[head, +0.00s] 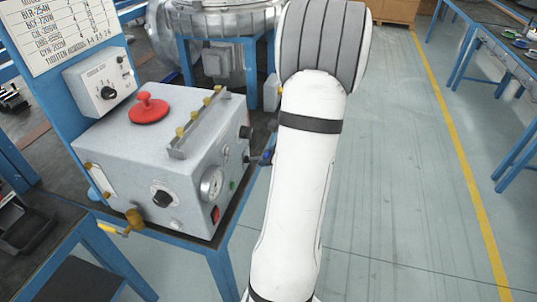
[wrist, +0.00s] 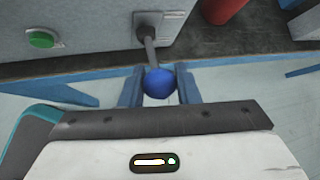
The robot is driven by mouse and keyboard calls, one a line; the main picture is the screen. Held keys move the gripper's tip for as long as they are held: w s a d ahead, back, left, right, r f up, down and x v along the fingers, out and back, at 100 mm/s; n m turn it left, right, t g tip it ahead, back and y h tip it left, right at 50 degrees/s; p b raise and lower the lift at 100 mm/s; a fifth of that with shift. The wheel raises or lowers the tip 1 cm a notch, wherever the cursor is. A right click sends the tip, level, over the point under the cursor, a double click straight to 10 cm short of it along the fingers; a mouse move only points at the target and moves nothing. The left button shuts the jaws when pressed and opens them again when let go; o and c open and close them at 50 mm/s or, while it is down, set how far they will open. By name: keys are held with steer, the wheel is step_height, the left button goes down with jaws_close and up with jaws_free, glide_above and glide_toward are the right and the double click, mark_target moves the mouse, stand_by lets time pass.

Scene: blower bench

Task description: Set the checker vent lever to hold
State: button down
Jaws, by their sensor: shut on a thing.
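The checker is a grey box (head: 140,150) on a blue-framed bench in the head view. A lever with a blue ball knob (wrist: 160,83) shows in the wrist view; its grey stem (wrist: 149,48) rises to a small grey plate (wrist: 178,28) on the box's side. My gripper (wrist: 158,72) is shut on the blue knob, with one blue-grey finger on each side. In the head view a bit of blue (head: 267,157) shows at the box's right side, beside my white arm, which hides most of that area. No hold mark is readable.
The box carries a red mushroom knob (head: 149,107), a gauge (head: 212,184) and a yellow-handled lever (head: 115,229). A green button (wrist: 42,40) and a red cylinder (wrist: 222,8) show in the wrist view. The floor right of my arm is clear up to another bench (head: 497,65).

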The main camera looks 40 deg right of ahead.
steer(key=shift+w+a, duration=0.1)
steer(key=c, duration=1.1)
jaws_free()
steer(key=shift+s+r, duration=0.2)
steer(key=shift+r, duration=0.1)
steer(key=v, duration=0.7)
steer(key=shift+p, duration=0.45)
steer(key=shift+s, duration=0.1)
